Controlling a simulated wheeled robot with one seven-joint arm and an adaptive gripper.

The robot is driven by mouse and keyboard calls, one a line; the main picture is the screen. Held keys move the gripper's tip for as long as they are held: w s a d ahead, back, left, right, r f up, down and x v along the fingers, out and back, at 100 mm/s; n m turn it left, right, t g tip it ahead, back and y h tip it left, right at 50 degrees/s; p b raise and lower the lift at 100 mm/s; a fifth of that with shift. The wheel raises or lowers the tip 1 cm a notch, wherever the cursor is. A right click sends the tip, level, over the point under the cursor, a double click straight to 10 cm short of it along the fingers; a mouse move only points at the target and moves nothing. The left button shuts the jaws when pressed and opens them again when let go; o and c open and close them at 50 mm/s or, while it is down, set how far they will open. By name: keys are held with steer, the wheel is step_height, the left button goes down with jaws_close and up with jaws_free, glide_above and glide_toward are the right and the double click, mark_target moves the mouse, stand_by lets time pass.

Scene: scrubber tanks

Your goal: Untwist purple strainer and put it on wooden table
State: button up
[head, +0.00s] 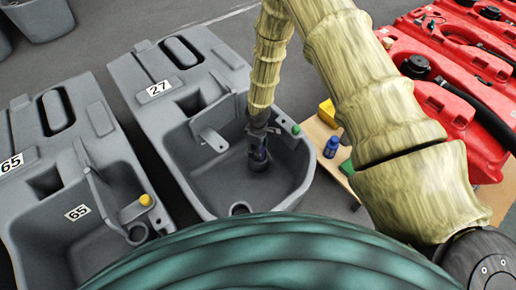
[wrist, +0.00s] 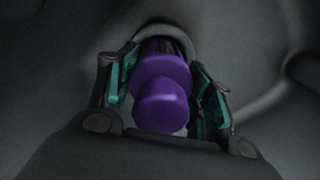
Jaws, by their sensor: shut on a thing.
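The purple strainer (wrist: 162,88) shows in the middle of the wrist view, with a round knob toward the camera and a wider collar behind it. My gripper (wrist: 165,82) is shut on it, with one teal-padded finger on each side. Behind the strainer is a grey ring-like rim; I cannot tell whether the strainer is still seated there. In the head view my gripper (head: 258,156) reaches down into the grey tank marked 27 (head: 178,135). The wooden table (head: 318,132) stands right of that tank, partly hidden by my arm.
A blue bottle (head: 331,147) and a yellow container (head: 327,112) stand on the table. A green cap (head: 296,130) sits on the tank's right rim. Another grey tank marked 65 (head: 100,130) with a yellow knob (head: 146,200) is at left. Red tanks (head: 455,100) line the right.

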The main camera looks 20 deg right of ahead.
steer(key=shift+w+a+r+n+p, duration=0.1)
steer(key=shift+a+n+p, duration=0.15)
steer(key=shift+n+p, duration=0.75)
steer(key=shift+n, duration=0.4)
steer(key=shift+d, duration=0.15)
steer(key=shift+n, duration=0.5)
steer(key=o, duration=1.2)
steer(key=shift+o, duration=0.3)
steer(key=o, duration=0.5)
